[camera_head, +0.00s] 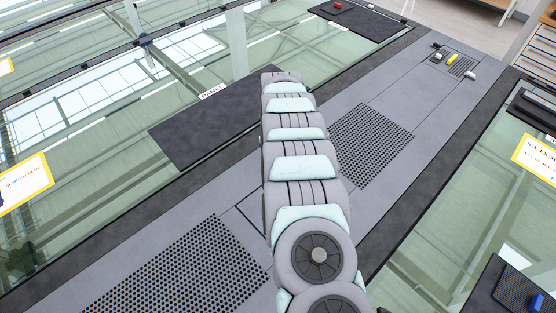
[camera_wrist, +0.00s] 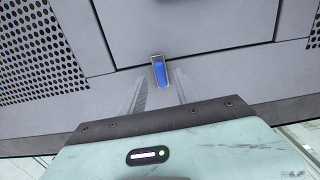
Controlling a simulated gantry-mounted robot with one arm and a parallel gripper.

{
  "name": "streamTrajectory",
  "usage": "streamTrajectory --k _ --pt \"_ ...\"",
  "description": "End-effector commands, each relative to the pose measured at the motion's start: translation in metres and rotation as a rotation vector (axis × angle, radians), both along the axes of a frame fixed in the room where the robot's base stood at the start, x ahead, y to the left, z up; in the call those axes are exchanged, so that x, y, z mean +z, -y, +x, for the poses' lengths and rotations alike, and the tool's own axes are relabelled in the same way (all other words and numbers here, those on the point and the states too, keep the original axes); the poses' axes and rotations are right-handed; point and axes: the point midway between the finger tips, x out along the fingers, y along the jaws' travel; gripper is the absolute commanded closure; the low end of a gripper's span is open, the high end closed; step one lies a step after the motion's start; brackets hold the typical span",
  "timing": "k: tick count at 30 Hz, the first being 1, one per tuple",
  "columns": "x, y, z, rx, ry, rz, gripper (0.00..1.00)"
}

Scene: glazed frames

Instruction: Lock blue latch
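In the wrist view a small blue latch (camera_wrist: 160,72) sits in a narrow silver surround on the grey frame, by the seam of a panel. My gripper (camera_wrist: 159,78) has its two pale fingers spread apart, one to the left and one to the right of the latch. The gap between them looks empty apart from the latch in line with it. I cannot tell whether the fingertips touch the frame. In the head view my arm hides this latch and the gripper. Another blue piece (camera_head: 536,303) shows there on a dark plate at the lower right.
Perforated grey panels (camera_head: 180,272) lie on both sides of my arm. Glass panes flank the grey frame. A dark plate (camera_head: 195,125) lies left of the arm. A yellow piece (camera_head: 452,58) and a red piece (camera_head: 338,4) show at the far end.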

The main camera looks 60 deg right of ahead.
Motion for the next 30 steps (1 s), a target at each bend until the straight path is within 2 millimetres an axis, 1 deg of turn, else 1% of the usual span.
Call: streamTrajectory --k 9,15,18,21,30 --pt "0.054 0.000 0.001 0.001 0.004 0.000 0.63" --pt "0.080 -0.002 0.000 0.001 0.000 0.004 0.63" --pt "0.087 -0.002 0.000 0.001 -0.001 0.004 0.63" --pt "0.090 -0.002 0.000 0.001 -0.001 0.004 0.63" --pt "0.090 -0.002 0.000 0.001 -0.001 0.004 0.63"
